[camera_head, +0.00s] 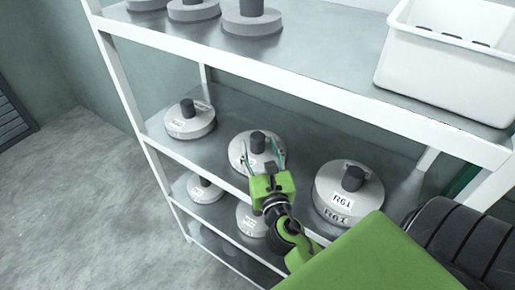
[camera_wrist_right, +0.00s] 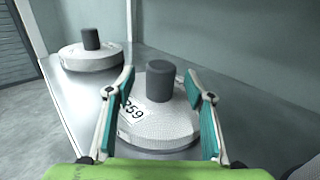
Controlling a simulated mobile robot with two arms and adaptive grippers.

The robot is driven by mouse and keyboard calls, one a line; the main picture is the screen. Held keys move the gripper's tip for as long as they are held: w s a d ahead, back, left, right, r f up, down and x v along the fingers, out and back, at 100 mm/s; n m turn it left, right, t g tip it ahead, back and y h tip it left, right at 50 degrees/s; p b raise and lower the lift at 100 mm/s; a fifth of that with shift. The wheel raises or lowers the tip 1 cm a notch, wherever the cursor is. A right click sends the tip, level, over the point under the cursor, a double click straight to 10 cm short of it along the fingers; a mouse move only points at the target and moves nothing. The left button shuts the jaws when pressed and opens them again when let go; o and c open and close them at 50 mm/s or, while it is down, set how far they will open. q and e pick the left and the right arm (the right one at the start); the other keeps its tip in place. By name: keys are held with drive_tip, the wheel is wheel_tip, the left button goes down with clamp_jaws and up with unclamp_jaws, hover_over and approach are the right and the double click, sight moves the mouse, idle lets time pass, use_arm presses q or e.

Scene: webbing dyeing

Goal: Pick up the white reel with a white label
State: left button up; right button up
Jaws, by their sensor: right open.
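A white reel with a white label (camera_head: 239,151) and a dark grey hub sits on the middle shelf, in the centre of the head view. In the right wrist view the same white reel (camera_wrist_right: 172,128) shows a label ending in "59" on its left side. My right gripper (camera_head: 262,152) is at this reel, with its fingers spread. In the right wrist view my right gripper (camera_wrist_right: 161,82) is open, one finger on each side of the hub and apart from it. My left gripper is not in view.
Another white reel (camera_head: 190,124) stands left on the same shelf, and a larger reel labelled R61 (camera_head: 347,198) stands right. More reels (camera_head: 204,189) are on the shelf below. Grey reels (camera_head: 252,20) and a white bin (camera_head: 447,58) are on the top shelf.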

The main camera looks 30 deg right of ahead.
sight(259, 144)
drive_tip(key=x, duration=0.3)
drive_tip(key=shift+s, duration=0.1)
drive_tip(key=shift+w+d, duration=0.15)
drive_tip(key=shift+w, duration=0.15)
drive_tip(key=shift+s, duration=0.1)
drive_tip(key=shift+c, duration=0.8)
drive_tip(key=c, duration=1.2)
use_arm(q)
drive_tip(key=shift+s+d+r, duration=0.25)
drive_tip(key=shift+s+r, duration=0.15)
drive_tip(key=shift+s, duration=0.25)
use_arm(e)
clamp_jaws()
drive_tip(key=shift+r, duration=0.1)
